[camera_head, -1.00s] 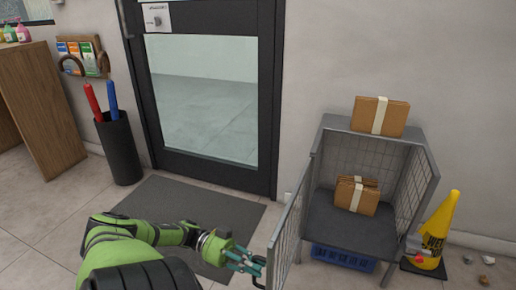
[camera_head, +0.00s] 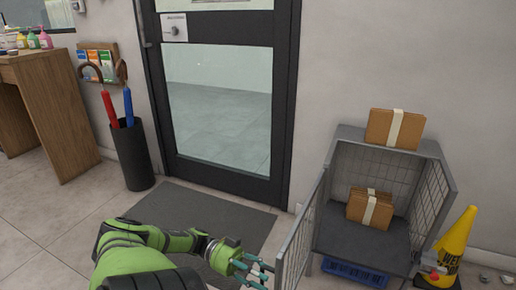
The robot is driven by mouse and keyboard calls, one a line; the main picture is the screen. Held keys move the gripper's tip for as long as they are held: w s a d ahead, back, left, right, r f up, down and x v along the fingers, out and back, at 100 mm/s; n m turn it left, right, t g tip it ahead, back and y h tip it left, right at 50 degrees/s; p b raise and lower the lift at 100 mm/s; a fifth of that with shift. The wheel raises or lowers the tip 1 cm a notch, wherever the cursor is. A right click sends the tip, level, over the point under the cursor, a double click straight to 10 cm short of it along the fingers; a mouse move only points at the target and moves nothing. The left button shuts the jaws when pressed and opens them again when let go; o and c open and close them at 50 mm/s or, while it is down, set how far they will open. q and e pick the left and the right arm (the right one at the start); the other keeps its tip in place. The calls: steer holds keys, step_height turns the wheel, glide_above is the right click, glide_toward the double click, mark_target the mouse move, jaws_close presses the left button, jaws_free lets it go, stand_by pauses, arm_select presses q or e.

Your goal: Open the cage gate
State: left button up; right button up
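The grey wire cage (camera_head: 361,245) stands against the wall at the right. Its mesh gate (camera_head: 299,243) is swung outward toward me on the cage's left side, so the front is open. Brown parcels with pale bands (camera_head: 370,208) sit inside, and another parcel (camera_head: 394,129) lies on the top. My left gripper (camera_head: 262,274) is at the bottom centre, just left of the gate's near edge. Its fingers look spread apart with nothing between them; whether a fingertip touches the gate is unclear. My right gripper is not in view.
A yellow wet-floor cone (camera_head: 454,244) stands right of the cage. A blue crate (camera_head: 353,272) is under the cage shelf. A dark mat (camera_head: 213,210) lies before the glass door (camera_head: 220,111). An umbrella stand (camera_head: 132,155) and wooden counter (camera_head: 52,118) are at the left.

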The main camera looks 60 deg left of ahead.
arm_select(q)
steer(key=v, duration=0.7)
steer(key=shift+a, duration=0.25)
steer(key=shift+s, duration=0.1)
stand_by(0.4)
